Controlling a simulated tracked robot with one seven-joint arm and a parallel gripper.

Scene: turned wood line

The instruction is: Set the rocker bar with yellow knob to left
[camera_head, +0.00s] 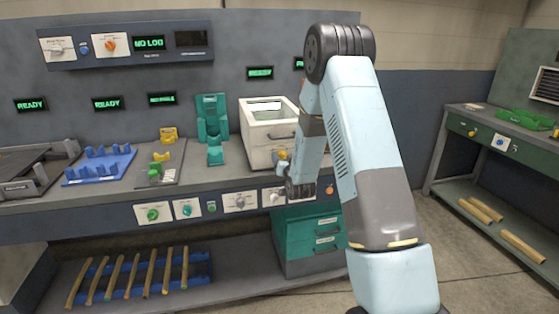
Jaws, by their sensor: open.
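I cannot make out a rocker bar with a yellow knob for certain. A small yellow knob-like part (281,155) shows at the lower front of the white box (262,143), just left of my wrist. A white control plate (240,202) and a second white control plate (273,196) sit on the bench's front panel. Their settings are too small to read. My gripper (298,197) hangs pointing down in front of the panel, close to the second plate and partly covering the panel beside it. Its fingers are dark and small, and I see nothing held between them.
A green knob (153,214) and a teal knob (187,210) sit further left on the panel. A green drawer unit (310,243) stands below. Blue racks and a green fixture (212,130) occupy the bench. Another bench (500,135) stands right, with floor between.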

